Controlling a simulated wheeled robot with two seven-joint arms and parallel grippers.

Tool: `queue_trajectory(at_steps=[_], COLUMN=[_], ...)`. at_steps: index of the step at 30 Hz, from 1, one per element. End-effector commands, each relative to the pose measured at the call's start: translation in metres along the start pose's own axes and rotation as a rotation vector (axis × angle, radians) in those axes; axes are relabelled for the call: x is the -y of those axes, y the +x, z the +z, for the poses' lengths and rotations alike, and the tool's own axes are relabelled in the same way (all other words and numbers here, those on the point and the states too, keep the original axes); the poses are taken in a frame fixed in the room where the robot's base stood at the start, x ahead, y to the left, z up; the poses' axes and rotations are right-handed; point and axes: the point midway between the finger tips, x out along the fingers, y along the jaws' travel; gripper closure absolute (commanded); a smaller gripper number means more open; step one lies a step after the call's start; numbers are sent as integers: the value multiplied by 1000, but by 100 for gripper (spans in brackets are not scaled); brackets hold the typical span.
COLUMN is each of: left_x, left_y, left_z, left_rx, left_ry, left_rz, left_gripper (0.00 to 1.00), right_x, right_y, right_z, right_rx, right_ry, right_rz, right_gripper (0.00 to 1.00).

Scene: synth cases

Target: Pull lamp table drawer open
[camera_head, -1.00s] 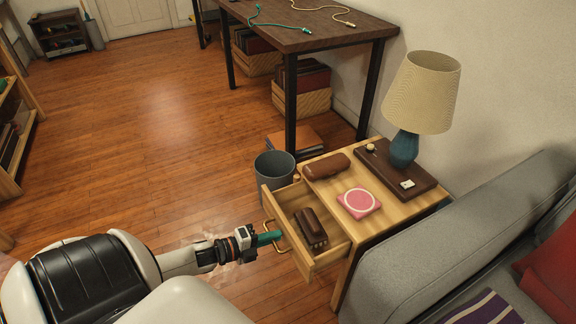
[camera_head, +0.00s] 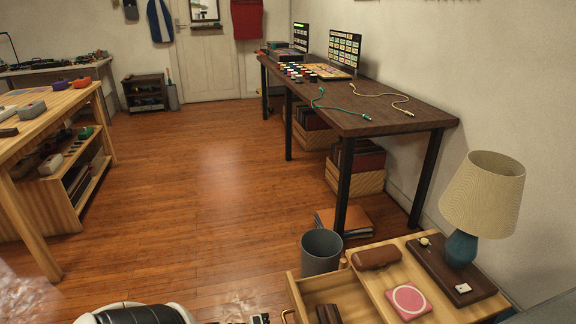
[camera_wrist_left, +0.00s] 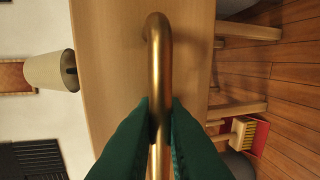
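The lamp table (camera_head: 372,280) stands at the lower right in the head view, its drawer (camera_head: 318,291) pulled out. A dark brown case (camera_head: 328,314) lies inside the drawer. In the left wrist view the brass handle (camera_wrist_left: 156,60) stands out from the light wood drawer front (camera_wrist_left: 110,70). My left gripper (camera_wrist_left: 160,108) has its green fingers on either side of the handle bar, pressed against it. In the head view only a bit of its wrist shows at the bottom edge. My right gripper is not in view.
A lamp (camera_head: 484,195), a brown case (camera_head: 376,257) and a pink coaster (camera_head: 408,300) are on the tabletop. A grey bin (camera_head: 321,252) stands behind the drawer. A dark desk (camera_head: 370,108) is beyond. The wooden floor to the left is open.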

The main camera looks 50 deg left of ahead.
Motion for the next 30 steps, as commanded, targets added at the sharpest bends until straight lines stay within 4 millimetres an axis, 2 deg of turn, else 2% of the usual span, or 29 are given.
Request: queue_trajectory(at_steps=[1,3,14,16,24,30], left_x=[1,1,0,0,0,0], left_y=[0,0,-5,-14,-70,-105], left_z=[0,0,0,0,0,0], left_rx=[-1,-1,-1,-1,-3,-2], left_ry=[0,0,-1,-2,-3,-1], left_rz=[-2,-2,-2,-5,-6,-4], left_gripper=[83,72,72,72,72,72], right_x=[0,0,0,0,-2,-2], right_y=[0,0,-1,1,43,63], right_z=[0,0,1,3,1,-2], right_rx=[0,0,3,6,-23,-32], right_ry=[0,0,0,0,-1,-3], right_rz=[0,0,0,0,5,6], right_gripper=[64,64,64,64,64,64])
